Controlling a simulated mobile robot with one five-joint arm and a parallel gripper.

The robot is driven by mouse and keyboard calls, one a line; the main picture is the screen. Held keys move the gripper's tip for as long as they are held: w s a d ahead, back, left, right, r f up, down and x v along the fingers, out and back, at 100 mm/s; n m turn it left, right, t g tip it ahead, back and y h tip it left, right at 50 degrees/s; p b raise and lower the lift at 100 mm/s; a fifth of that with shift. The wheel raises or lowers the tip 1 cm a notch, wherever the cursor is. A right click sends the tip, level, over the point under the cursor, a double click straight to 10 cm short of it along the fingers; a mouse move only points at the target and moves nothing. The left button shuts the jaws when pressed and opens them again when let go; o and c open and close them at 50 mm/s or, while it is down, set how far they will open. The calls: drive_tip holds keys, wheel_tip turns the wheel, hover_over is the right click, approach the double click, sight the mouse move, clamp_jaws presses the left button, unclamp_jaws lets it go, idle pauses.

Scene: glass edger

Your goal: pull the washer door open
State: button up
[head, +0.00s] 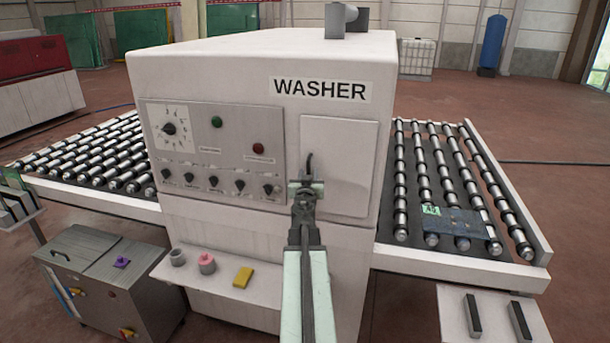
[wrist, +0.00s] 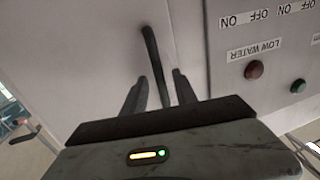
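The washer (head: 230,75) is a big off-white machine with a "WASHER" label. Its door (head: 345,150) is a pale rectangular panel on the front right and looks closed. A dark, slim bar handle (head: 309,161) sits near the door's left edge. My gripper (head: 306,186) is in front of the lower part of the handle. In the wrist view, which appears upside down, the handle (wrist: 151,48) runs between the two dark fingers of my gripper (wrist: 160,76). The fingers are apart, with a gap visible on each side of the handle. The handle's lower end is hidden in the head view.
A control panel (head: 215,150) with knobs is left of the door. A shelf (head: 222,293) below holds small items. Roller conveyors stand left (head: 90,158) and right (head: 455,185). A metal cabinet (head: 108,280) is at lower left, and a pale table (head: 455,315) at lower right.

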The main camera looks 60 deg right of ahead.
drive_tip(key=c, duration=0.5)
drive_tip(key=shift+a, duration=0.1)
clamp_jaws()
drive_tip(key=shift+w+r, duration=0.1)
drive_tip(key=shift+w, duration=0.05)
idle(0.6)
